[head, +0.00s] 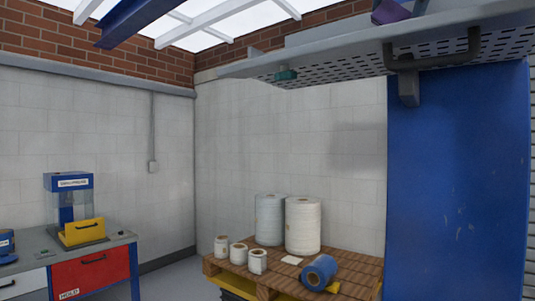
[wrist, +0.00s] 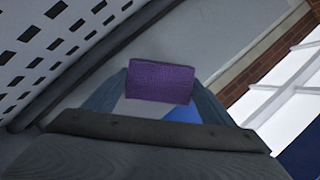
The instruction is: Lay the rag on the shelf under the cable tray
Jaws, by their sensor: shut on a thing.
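A purple rag (wrist: 160,82) is held between the two fingers of my gripper (wrist: 157,98) in the wrist view. My gripper is shut on it. In the head view the purple rag (head: 391,12) shows at the top edge, partly cut off by the frame, in front of or above the grey overhead structure. That structure has a perforated metal underside (head: 440,62), which also shows at the left of the wrist view (wrist: 55,50). I cannot tell which part is the cable tray and which is the shelf.
A dark bracket (head: 408,85) hangs below the perforated metal, beside a blue panel (head: 455,180). A small green thing (head: 286,75) sits at its left end. Below, a wooden pallet (head: 350,262) bears white rolls (head: 303,226) and a blue roll (head: 319,271). A workbench (head: 118,238) stands left.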

